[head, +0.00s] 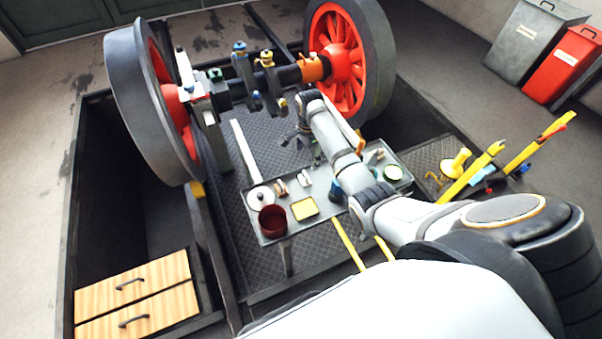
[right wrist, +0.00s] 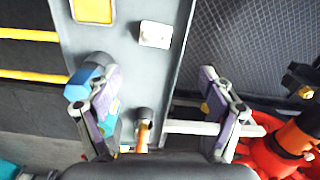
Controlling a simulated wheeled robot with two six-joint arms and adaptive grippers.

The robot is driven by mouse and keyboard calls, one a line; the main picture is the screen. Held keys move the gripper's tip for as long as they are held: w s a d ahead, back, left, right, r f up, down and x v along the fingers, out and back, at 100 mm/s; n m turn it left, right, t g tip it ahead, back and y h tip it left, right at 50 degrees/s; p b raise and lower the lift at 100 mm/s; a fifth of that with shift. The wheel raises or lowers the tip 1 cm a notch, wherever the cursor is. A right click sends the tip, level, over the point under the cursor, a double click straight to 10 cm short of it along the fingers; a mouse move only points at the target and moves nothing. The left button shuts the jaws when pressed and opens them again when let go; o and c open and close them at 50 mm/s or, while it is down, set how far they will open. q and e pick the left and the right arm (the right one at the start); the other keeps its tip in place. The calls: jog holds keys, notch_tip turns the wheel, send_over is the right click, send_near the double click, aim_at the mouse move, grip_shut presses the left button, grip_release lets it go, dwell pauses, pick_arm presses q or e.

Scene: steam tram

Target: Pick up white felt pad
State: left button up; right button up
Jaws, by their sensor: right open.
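The white felt pad (right wrist: 156,34) is a small pale block lying flat on the grey bench top, ahead of my right gripper in the right wrist view. In the head view it seems to be the small whitish piece (head: 304,178) near the bench's far edge. My right gripper (right wrist: 155,90) is open and empty, its two fingers spread apart with the pad beyond the gap between them. In the head view my right gripper (head: 302,143) hangs near the bench's far side, partly covered by my arm. My left gripper is not in view.
The grey bench (head: 325,217) also holds a yellow tray (head: 304,208), a dark red cup (head: 272,220) and a white round-lidded pot (head: 261,197). A blue item (right wrist: 84,82) and a brown-handled tool (right wrist: 143,132) are close to the fingers. A wheelset with red wheels (head: 341,60) stands behind.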

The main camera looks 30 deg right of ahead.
aim_at(306, 174)
jog(key=f, duration=0.2)
jog(key=s+f+b, duration=0.1)
jog(key=f, duration=0.1)
jog(key=shift+a+f, duration=0.1)
jog(key=shift+a, duration=0.05)
jog(key=shift+f, duration=0.45)
jog(key=f, duration=0.1)
jog(key=f+b, duration=0.1)
jog(key=f, duration=0.1)
jog(key=f+b, duration=0.1)
jog(key=shift+s+a+f, duration=0.25)
jog(key=shift+a, duration=0.05)
jog(key=shift+f, duration=0.35)
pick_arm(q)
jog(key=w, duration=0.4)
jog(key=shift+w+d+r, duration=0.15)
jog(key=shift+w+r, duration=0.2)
pick_arm(e)
jog(key=shift+r, duration=0.1)
jog(key=shift+c, duration=0.2)
jog(key=shift+c, duration=1.1)
jog(key=c, duration=0.5)
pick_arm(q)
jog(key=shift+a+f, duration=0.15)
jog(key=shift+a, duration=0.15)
pick_arm(e)
jog(key=shift+s, duration=0.1)
jog(key=c, duration=0.7)
